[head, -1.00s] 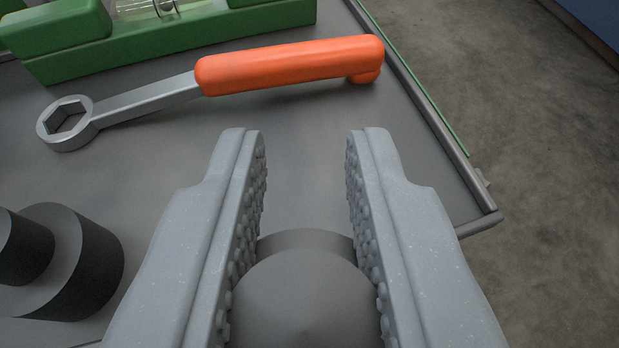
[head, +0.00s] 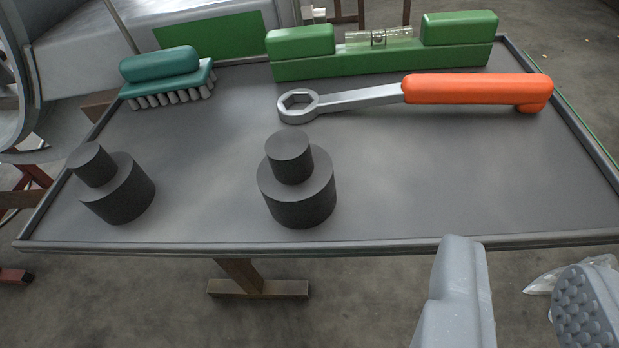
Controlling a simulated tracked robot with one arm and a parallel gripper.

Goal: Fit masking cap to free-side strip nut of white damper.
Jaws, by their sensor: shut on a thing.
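My gripper (head: 526,255) is at the lower right, in front of the tray table's near edge, its fingers apart with floor showing between the tips. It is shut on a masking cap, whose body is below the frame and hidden. Two other dark grey stepped caps stand on the table, one in the middle (head: 300,200) and one at the left (head: 122,195), each a wide cylinder with a narrower one on top. I cannot make out the white damper or its strip nut.
The grey tray table (head: 420,190) has a raised rim. A ring wrench with an orange handle (head: 475,90), a green spirit level (head: 380,58) and a teal brush (head: 165,80) lie along its back. A pale metal structure (head: 160,40) stands behind at left.

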